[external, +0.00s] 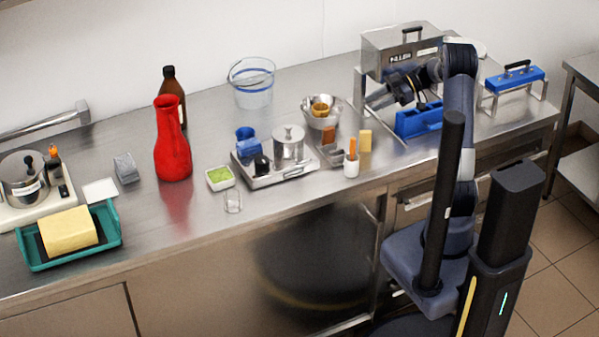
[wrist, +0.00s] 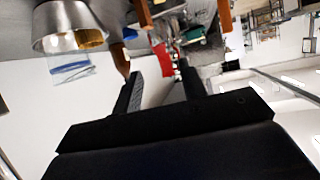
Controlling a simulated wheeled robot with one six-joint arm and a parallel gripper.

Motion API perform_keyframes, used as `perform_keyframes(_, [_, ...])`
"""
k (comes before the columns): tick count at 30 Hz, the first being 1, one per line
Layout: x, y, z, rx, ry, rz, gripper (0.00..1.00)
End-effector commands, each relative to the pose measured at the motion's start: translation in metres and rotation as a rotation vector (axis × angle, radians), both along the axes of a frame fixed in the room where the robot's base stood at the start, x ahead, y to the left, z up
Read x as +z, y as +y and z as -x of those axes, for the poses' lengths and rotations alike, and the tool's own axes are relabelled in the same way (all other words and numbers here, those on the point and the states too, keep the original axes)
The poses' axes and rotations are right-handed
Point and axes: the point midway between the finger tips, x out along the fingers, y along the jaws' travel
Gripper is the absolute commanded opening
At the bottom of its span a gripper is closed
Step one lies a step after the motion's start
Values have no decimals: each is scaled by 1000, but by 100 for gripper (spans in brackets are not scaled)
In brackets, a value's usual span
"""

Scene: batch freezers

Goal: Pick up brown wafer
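A small upright brown wafer (external: 329,135) stands on the counter in front of the metal bowl, left of a yellow wafer (external: 365,140). In the wrist view, which is upside down, a brown piece (wrist: 145,12) at the top edge looks like this wafer, cut off by the frame. My gripper (external: 370,102) is above the counter, right of and higher than the wafer, pointing left. In the wrist view, its two black fingers (wrist: 160,70) are apart with nothing held between them. The gripper does not touch the wafer.
A metal bowl with cones (external: 321,112) is just behind the wafer. A white cup with orange sticks (external: 351,165) stands in front. A blue tray (external: 418,122) lies beneath my arm, beside a steel machine (external: 400,50). A tray with a steel pot (external: 288,143) is left.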

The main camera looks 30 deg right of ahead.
Motion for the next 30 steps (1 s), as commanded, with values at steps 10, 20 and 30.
perform_keyframes(10, [-33,59,-41,197,9,-5,40])
perform_keyframes(20, [-65,83,-41,198,2,-1,40])
perform_keyframes(30, [-79,115,-42,196,2,-1,40])
